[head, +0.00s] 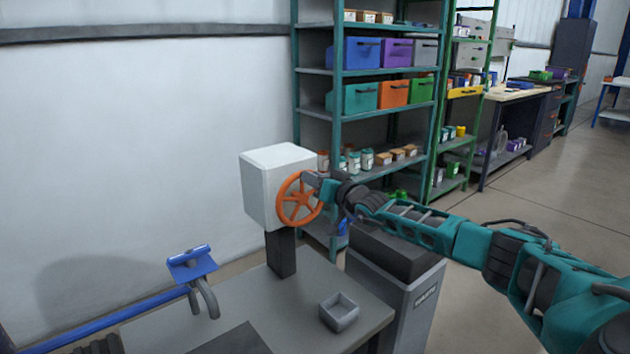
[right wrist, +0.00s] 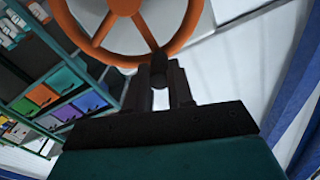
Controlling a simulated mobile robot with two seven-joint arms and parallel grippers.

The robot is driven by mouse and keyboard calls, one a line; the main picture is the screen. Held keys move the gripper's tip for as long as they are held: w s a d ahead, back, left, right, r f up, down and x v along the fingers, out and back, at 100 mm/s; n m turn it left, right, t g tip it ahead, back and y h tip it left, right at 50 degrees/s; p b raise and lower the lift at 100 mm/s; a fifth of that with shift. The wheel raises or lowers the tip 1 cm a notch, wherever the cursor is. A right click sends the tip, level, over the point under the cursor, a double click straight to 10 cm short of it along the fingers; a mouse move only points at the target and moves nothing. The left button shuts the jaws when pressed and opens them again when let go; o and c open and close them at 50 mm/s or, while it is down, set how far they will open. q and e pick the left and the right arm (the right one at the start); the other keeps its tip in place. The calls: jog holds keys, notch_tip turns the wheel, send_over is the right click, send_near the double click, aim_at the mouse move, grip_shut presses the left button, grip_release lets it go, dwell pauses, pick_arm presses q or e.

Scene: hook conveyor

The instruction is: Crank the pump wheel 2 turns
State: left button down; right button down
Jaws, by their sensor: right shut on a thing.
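The orange spoked pump wheel (head: 299,199) is mounted on the front side of a white box (head: 266,178), which stands on a dark post (head: 281,254). My right gripper (head: 323,191) reaches in from the right at the upper right of the wheel. In the right wrist view the wheel (right wrist: 120,52) fills the top. There my right gripper (right wrist: 159,82) is shut on a dark, round-ended crank handle (right wrist: 159,66) beside the wheel's rim. The fingers partly hide the handle. My left gripper is not in view.
The post stands on a grey table (head: 225,303) with a small open grey tray (head: 339,311). A blue rail (head: 125,318) with a blue bracket and grey hook (head: 206,300) is at left. A grey bin (head: 405,305) and loaded shelves (head: 337,120) stand behind my right arm.

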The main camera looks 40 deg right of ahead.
jog(key=shift+a+f, duration=0.1)
jog(key=c, duration=1)
grip_release()
jog(key=shift+s, duration=0.1)
pick_arm(q)
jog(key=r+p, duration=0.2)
jog(key=p, duration=0.1)
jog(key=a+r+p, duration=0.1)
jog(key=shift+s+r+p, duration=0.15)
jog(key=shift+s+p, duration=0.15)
jog(key=shift+p, duration=0.1)
pick_arm(e)
jog(key=s, duration=1.2)
jog(key=shift+s+d, duration=0.25)
jog(key=shift+s, duration=0.1)
